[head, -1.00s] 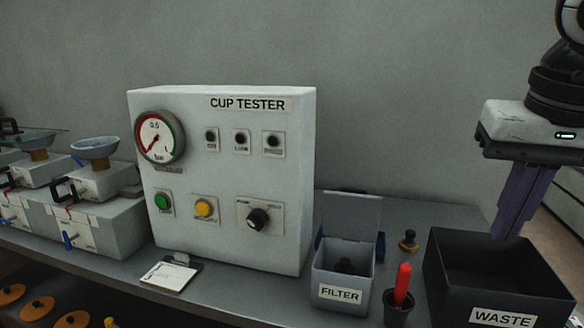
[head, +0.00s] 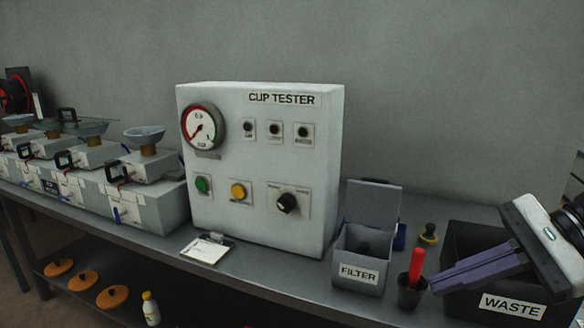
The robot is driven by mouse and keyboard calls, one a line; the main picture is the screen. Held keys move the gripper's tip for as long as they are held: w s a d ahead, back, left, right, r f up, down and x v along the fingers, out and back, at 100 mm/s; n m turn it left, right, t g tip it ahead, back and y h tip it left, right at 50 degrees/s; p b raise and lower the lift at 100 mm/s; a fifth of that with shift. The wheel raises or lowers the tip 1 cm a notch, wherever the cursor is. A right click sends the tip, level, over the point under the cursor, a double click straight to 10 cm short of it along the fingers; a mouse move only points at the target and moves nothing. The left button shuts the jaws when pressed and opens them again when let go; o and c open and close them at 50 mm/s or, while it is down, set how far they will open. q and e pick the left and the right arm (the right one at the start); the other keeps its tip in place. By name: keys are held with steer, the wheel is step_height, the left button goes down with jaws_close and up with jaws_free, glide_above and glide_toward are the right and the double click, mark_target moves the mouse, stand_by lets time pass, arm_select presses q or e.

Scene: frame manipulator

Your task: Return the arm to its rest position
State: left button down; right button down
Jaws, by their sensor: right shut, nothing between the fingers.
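My right gripper (head: 440,280) is at the right of the head view. Its purple fingers are shut and empty and point left, in front of the black waste bin (head: 465,235). The fingertips show close to the red-handled tool (head: 416,268) in its dark cup; I cannot tell if they touch. The arm behind the gripper runs off the right edge. My left gripper is not in view.
The white cup tester (head: 265,225) stands mid-bench. A filter box (head: 361,244) with its lid up stands right of it. A clipboard (head: 206,249) lies in front. Several units with cups stand at left. Orange discs (head: 112,296) and a bottle (head: 151,310) sit on the lower shelf.

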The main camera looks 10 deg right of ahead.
steer(key=w+d+f+m+t+h, duration=0.2)
steer(key=f+m+t, duration=0.4)
steer(key=f+m, duration=0.8)
steer(key=w+d+f+m+t+h, duration=0.2)
steer(key=f+m+t, duration=0.5)
steer(key=m, duration=1.3)
steer(key=s+a+f+m+g+h, duration=0.1)
steer(key=s+a+f+m+g, duration=0.2)
steer(key=s+a+f+m, duration=0.2)
steer(key=s+a+f+m+g+h, duration=0.1)
steer(key=s+a+f+m+g, duration=0.2)
steer(key=s+f+m, duration=0.3)
steer(key=s+a+f+m+g+h, duration=0.1)
steer(key=s+a+f+m, duration=0.5)
steer(key=f, duration=0.7)
steer(key=shift+s+a+m+g+h, duration=0.3)
steer(key=shift+m+g+h, duration=0.1)
steer(key=shift+m+g, duration=0.5)
